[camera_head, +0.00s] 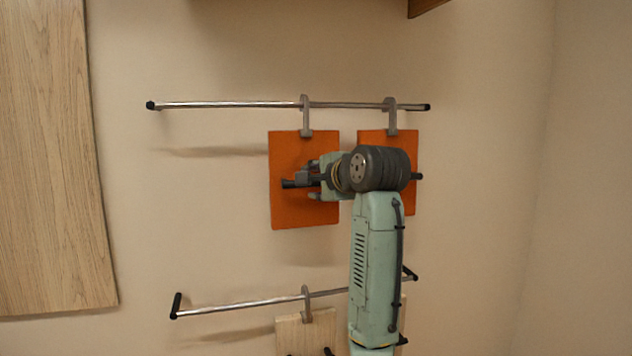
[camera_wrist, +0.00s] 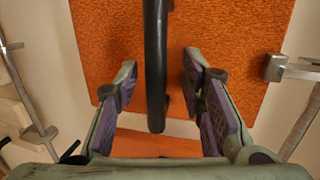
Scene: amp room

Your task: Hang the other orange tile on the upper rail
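Two orange tiles are at the upper rail (camera_head: 220,104) in the head view. The left orange tile (camera_head: 290,212) has a grey hook (camera_head: 304,115) at its top, over the rail, and appears slightly tilted. The right orange tile (camera_head: 411,150) has its own hook (camera_head: 390,115) on the rail and is partly hidden by my arm. My gripper (camera_head: 312,180) is in front of the left tile. In the wrist view, my gripper (camera_wrist: 160,90) is open, its fingers on either side of the tile's black handle (camera_wrist: 155,55), with gaps visible on both sides.
A lower rail (camera_head: 240,304) holds pale wooden tiles (camera_head: 292,333), partly hidden by my arm. A large wooden panel (camera_head: 55,160) is on the left wall. The upper rail is free left of the left hook. A wooden edge (camera_head: 425,6) shows above.

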